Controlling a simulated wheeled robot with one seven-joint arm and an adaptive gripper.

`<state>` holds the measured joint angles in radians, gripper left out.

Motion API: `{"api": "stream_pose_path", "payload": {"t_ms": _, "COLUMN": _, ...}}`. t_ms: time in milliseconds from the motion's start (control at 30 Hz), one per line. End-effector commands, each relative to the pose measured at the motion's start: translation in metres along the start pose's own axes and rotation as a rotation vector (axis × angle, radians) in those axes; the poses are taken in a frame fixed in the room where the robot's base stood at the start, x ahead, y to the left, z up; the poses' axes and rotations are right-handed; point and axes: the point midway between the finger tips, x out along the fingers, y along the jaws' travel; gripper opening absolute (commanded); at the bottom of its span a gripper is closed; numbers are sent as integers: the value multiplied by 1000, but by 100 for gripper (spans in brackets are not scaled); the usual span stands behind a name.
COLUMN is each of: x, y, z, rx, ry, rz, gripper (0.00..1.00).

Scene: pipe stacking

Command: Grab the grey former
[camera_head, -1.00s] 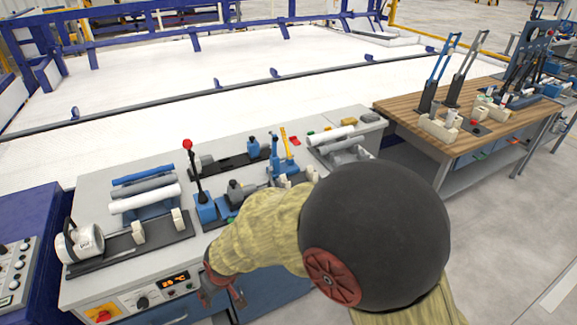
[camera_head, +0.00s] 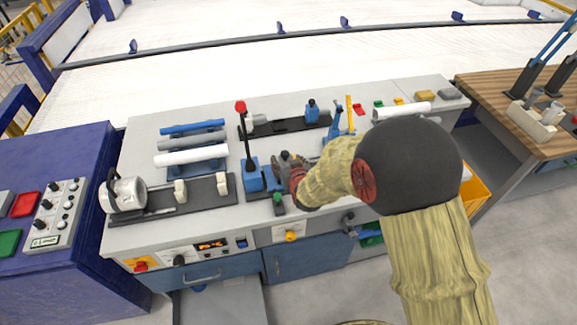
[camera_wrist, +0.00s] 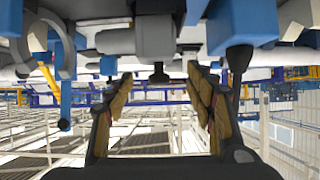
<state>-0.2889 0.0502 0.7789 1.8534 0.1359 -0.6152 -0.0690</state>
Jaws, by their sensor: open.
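A grey cylindrical piece, which looks like the grey former (camera_head: 287,158), is by the blue press with the red-knobbed lever (camera_head: 254,172) in the middle of the bench. In the wrist view, where the bench appears at the top, a grey cylinder (camera_wrist: 153,37) with a dark knob below it lies beyond the fingertips. My gripper (camera_wrist: 160,82) is open, its two padded fingers apart with nothing between them. In the head view my gripper (camera_head: 295,180) is beside the grey piece, and my arm hides much of it.
White and grey pipes (camera_head: 190,157) lie on a rack to the left. A white round heater tool (camera_head: 125,193) is at the bench's left end. Blue clamps (camera_head: 335,128) stand close to the right of my gripper. A wooden table (camera_head: 510,105) is at the far right.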

Motion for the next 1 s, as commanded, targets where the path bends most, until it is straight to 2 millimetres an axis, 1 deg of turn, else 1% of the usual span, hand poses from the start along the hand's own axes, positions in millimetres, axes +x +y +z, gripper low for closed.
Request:
{"api": "stream_pose_path", "payload": {"t_ms": 167, "x": 20, "y": 2, "z": 5, "rx": 0, "ry": 0, "rz": 0, "gripper": 55}}
{"api": "stream_pose_path", "payload": {"t_ms": 300, "x": 40, "y": 3, "z": 10, "rx": 1, "ry": -1, "rz": 0, "gripper": 55}}
{"api": "stream_pose_path", "payload": {"t_ms": 433, "x": 53, "y": 3, "z": 9, "rx": 1, "ry": -1, "rz": 0, "gripper": 55}}
{"api": "stream_pose_path", "payload": {"t_ms": 533, "x": 56, "y": 3, "z": 8, "rx": 0, "ry": -1, "rz": 0, "gripper": 55}}
{"api": "stream_pose_path", "payload": {"t_ms": 733, "x": 56, "y": 3, "z": 7, "rx": 0, "ry": -1, "rz": 0, "gripper": 55}}
{"api": "stream_pose_path", "payload": {"t_ms": 1000, "x": 56, "y": 3, "z": 8, "rx": 0, "ry": -1, "rz": 0, "gripper": 39}}
